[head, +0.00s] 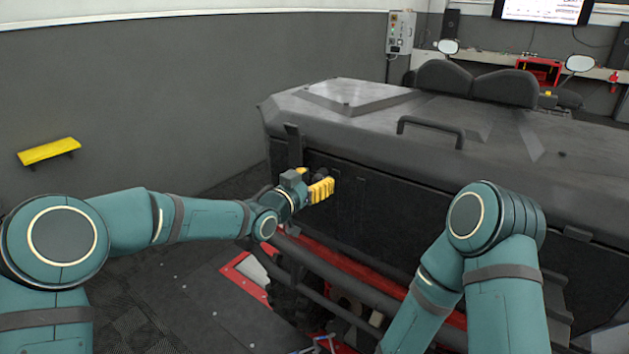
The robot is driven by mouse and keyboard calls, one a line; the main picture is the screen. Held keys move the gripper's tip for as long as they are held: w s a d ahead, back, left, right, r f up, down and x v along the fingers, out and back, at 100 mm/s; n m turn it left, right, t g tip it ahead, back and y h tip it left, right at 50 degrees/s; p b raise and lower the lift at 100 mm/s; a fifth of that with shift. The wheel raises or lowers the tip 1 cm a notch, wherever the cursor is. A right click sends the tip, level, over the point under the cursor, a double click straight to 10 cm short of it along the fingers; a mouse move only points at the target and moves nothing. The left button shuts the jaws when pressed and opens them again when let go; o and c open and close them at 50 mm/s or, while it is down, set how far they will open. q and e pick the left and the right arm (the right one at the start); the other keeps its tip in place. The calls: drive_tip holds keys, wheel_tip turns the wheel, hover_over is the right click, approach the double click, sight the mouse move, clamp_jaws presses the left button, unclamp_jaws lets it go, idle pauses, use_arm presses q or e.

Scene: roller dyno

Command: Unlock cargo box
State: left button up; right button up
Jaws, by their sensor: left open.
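The cargo box (390,205) is a large dark box on the back of a vehicle, with a broad grey lid (370,120). A bar handle (432,131) stands on the lid. An upright dark strip, perhaps a latch (293,146), shows at the box's left front corner. A small dark fitting (578,233) sits under the lid's edge at the right. My left gripper (322,187) has yellow fingers and is open in front of the box's left front face, just below and right of the upright strip. Contact cannot be told. My right arm reaches down in front of the box; its gripper is out of view.
Red and black frame bars (350,262) run below the box. Two seat backs (470,82) and mirrors (580,63) rise behind it. A control box (401,33) hangs on the back wall. The floor at left is mostly clear.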

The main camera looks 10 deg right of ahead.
use_arm(q)
clamp_jaws()
